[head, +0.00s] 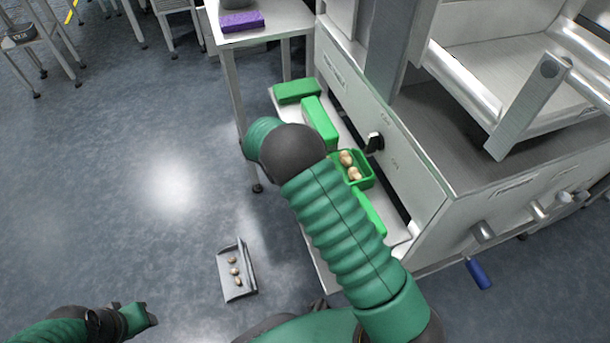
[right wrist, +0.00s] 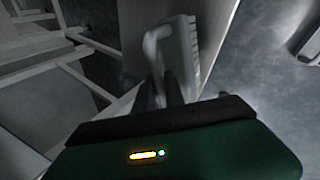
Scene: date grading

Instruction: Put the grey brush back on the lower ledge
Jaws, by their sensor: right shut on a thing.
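The grey brush (right wrist: 182,52) shows in the right wrist view, with its bristles to the right and a curved handle on the left. My right gripper (right wrist: 165,92) is shut on its handle, and the brush stands out beyond the fingers next to a pale panel. In the head view my right arm hides that gripper and the brush. A pale ledge (head: 401,236) runs low along the machine and carries green boxes; I cannot tell whether this is the lower ledge. My left gripper (head: 147,313) is at the bottom left, above the floor, its jaws unclear.
A grey dustpan (head: 224,270) with several dates lies on the floor. A green box (head: 364,183) on the ledge holds dates. A white table (head: 283,30) with a purple sponge (head: 242,21) stands behind. The floor at left is open.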

